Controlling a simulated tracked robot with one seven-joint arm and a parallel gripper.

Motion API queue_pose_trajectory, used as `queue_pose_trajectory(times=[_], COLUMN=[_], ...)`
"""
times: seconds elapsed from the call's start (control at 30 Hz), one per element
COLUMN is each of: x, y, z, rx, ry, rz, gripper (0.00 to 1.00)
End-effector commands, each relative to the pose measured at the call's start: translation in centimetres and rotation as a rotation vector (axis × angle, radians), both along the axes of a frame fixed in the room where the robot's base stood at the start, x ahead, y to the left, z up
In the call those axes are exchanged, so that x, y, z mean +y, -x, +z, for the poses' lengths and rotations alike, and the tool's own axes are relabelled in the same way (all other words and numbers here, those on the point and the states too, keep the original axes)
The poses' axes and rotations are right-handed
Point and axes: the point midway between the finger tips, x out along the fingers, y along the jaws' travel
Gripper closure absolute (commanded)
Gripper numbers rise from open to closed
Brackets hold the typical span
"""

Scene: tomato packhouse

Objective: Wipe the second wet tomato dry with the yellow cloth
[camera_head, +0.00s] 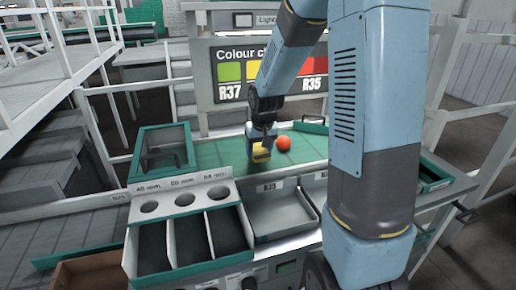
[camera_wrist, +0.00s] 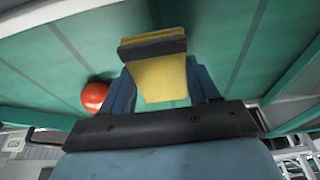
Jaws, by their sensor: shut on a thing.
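My gripper (camera_wrist: 163,93) is shut on the yellow cloth (camera_wrist: 158,75), which appears folded into a block between the fingers. In the head view the cloth (camera_head: 261,153) hangs below my gripper (camera_head: 262,140), over the green table surface (camera_head: 210,153). A red-orange tomato (camera_head: 284,143) lies on that surface just right of the cloth. In the wrist view the tomato (camera_wrist: 95,96) is left of my gripper, apart from the cloth. I cannot tell whether the tomato is wet. No second tomato shows clearly.
A green-rimmed bin (camera_head: 163,152) stands left of the cloth. In front are a sizing panel with round holes (camera_head: 183,203), its three-compartment tray (camera_head: 190,240) and a grey tray marked R39 (camera_head: 280,212). The colour chart board (camera_head: 268,72) stands behind. My arm hides the right side.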

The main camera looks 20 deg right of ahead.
Motion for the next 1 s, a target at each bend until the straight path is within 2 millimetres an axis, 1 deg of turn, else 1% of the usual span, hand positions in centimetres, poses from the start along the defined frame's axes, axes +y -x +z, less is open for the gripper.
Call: queue_pose_trajectory(times=[0.3, 1.0], x=[0.0, 0.0], y=[-0.2, -3.0], z=[0.0, 0.0], rx=[0.0, -0.001], ry=[0.0, 0.0], rz=[0.0, 0.0], gripper=[0.78, 0.78])
